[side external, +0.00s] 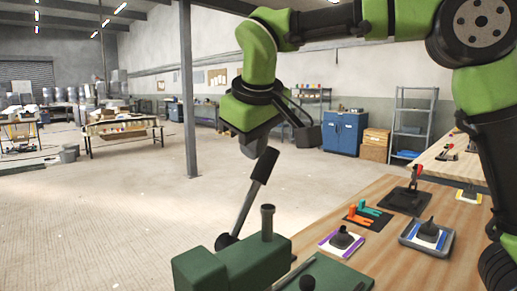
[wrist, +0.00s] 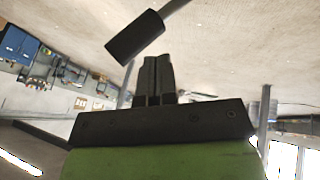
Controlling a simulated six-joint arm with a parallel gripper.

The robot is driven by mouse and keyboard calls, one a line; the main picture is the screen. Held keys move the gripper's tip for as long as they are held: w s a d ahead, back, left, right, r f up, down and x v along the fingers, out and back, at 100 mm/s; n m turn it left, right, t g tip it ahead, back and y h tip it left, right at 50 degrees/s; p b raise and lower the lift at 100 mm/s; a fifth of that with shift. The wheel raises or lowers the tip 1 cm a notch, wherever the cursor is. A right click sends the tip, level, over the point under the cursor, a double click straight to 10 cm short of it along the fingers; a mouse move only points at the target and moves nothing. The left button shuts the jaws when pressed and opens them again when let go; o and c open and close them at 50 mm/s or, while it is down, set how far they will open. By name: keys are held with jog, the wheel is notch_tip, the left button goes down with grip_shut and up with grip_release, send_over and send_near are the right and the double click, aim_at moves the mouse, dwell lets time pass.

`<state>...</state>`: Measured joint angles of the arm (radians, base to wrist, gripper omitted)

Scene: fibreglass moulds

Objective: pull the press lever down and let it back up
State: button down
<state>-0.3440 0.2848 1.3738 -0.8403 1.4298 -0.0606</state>
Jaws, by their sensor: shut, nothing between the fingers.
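The press (side external: 222,266) is a dark green block with a short post on top, at the bottom of the side view. Its lever (side external: 241,211) is a thin grey rod rising from a pivot at the press's left, leaning up and right to a black grip (side external: 265,165). My gripper (side external: 252,150) is shut and empty, pointing down just above and left of the grip's top. In the wrist view the closed fingers (wrist: 157,60) are close to the black grip (wrist: 135,37), with what looks like a small gap. I cannot tell for certain whether they touch.
The wooden table (side external: 385,195) right of the press holds orange and teal clamps (side external: 365,212), a purple-edged fixture (side external: 342,242), a blue-edged fixture (side external: 427,236) and a dark device (side external: 410,195). The space left of the lever is open above the floor.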

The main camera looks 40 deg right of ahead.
jog(key=shift+w+d+f, duration=0.2)
jog(key=shift+d+f, duration=0.35)
jog(key=shift+d, duration=0.25)
